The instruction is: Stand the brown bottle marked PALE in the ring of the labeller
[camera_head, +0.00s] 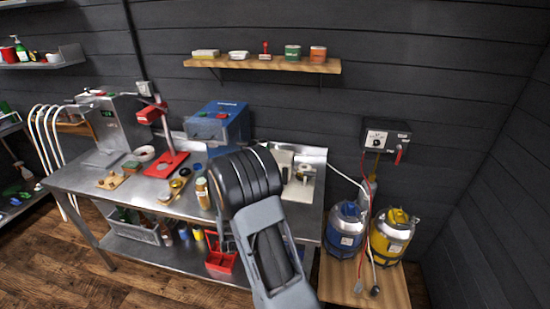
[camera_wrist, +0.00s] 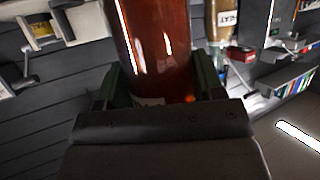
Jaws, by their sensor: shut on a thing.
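My gripper (camera_wrist: 161,80) is shut on a brown bottle (camera_wrist: 155,40), with one dark green finger on each side of the glass in the wrist view. A pale label edge shows low on the bottle, but its marking is hidden. In the head view my arm hides the gripper and the held bottle. A cream machine (camera_head: 305,174), which looks like the labeller, stands at the right end of the steel bench, partly behind my arm. I cannot make out its ring. Another bottle (camera_wrist: 222,20), its label ending in "EAT", stands beyond the held one.
The steel bench (camera_head: 75,180) also carries a red stand (camera_head: 172,164), a blue machine (camera_head: 216,122) and another bottle (camera_head: 203,193). A red crate (camera_head: 215,262) sits underneath. Blue (camera_head: 345,228) and yellow (camera_head: 391,236) kegs stand at the right.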

